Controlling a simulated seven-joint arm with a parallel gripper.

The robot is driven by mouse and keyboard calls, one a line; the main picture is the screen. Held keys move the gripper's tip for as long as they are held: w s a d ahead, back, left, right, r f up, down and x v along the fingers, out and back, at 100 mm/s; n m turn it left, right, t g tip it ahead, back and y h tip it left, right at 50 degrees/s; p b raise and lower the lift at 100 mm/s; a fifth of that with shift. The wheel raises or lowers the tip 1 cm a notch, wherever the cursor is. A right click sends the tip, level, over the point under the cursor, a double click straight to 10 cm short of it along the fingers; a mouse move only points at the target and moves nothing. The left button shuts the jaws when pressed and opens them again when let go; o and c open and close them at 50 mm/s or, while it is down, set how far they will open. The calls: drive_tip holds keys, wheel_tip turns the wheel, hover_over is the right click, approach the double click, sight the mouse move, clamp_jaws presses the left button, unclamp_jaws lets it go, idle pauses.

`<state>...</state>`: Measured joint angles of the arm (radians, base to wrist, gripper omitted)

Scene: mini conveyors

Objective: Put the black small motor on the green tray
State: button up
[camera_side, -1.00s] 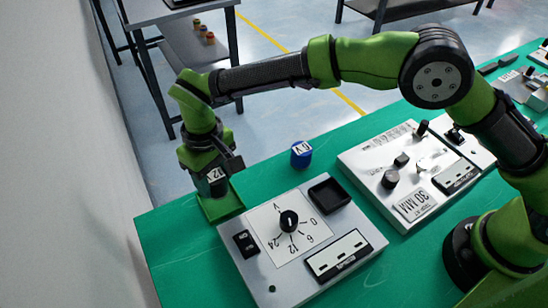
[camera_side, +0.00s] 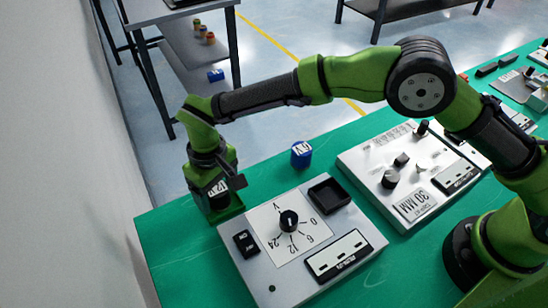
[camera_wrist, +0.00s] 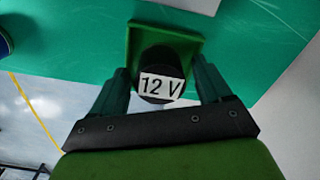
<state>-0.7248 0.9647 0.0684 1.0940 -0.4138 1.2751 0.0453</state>
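The black small motor (camera_wrist: 160,62), with a white "12 V" label, is between the two fingers of my gripper (camera_wrist: 160,85). In the wrist view the green tray (camera_wrist: 193,29) lies directly beyond the motor. In the side view my gripper (camera_side: 214,192) points down at the tray (camera_side: 231,212), at the table's left end, with the motor's label (camera_side: 218,187) showing at its front. The fingers appear shut on the motor. The motor is low over the tray or on it; its underside is hidden, so contact cannot be told.
The panel borders the tray on the right. Another panel (camera_side: 425,204) stands farther right.

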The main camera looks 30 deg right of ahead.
sight(217, 188)
wheel_tip(217, 188, up, 12)
drive_tip(key=s+d+r+m+t+y, duration=0.1)
drive_tip(key=d+r+m, duration=0.1)
drive_tip(key=d+r, duration=0.65)
drive_tip(key=s+d+r+m+t+y, duration=0.15)
drive_tip(key=d+r, duration=0.35)
drive_tip(key=d, duration=0.7)
drive_tip(key=s+d+f+m+t, duration=0.3)
drive_tip(key=s+d+m+t, duration=0.1)
drive_tip(key=s+d, duration=1)
drive_tip(key=shift+s+d+m+t, duration=0.15)
drive_tip(key=shift+d+m+t, duration=0.2)
drive_tip(key=shift+d+m, duration=0.1)
drive_tip(key=shift+a+h, duration=0.1)
drive_tip(key=shift+h, duration=0.15)
